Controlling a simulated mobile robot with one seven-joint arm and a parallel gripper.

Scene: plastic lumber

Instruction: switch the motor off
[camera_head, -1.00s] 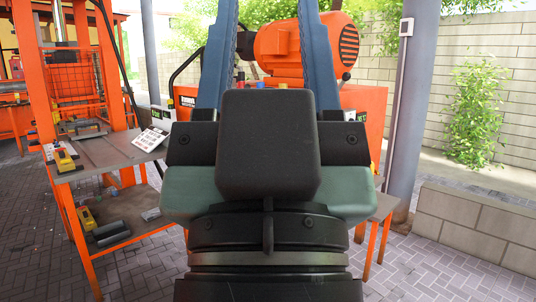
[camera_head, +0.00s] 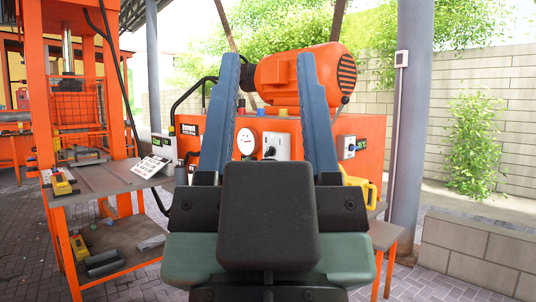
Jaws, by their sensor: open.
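The orange motor (camera_head: 290,78) sits on top of an orange machine (camera_head: 368,128) with a front panel. A pale grey switch box with a dark knob (camera_head: 277,147) is on the panel, beside a round white dial (camera_head: 246,142). Another small grey box (camera_head: 346,147) is on the panel to the right. Which control belongs to the motor cannot be told. My gripper (camera_head: 268,62) is open and empty, its two blue fingers pointing up and away in front of the machine. The switch box and dial show between the fingers; the fingers hide parts of the panel.
An orange-framed press with a grey worktable (camera_head: 100,178) stands at the left. A white keypad-like panel (camera_head: 152,166) is at its edge. A yellow handle-like object (camera_head: 358,188) is right of my gripper. A grey pillar (camera_head: 410,110) and low block wall (camera_head: 475,250) stand at the right.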

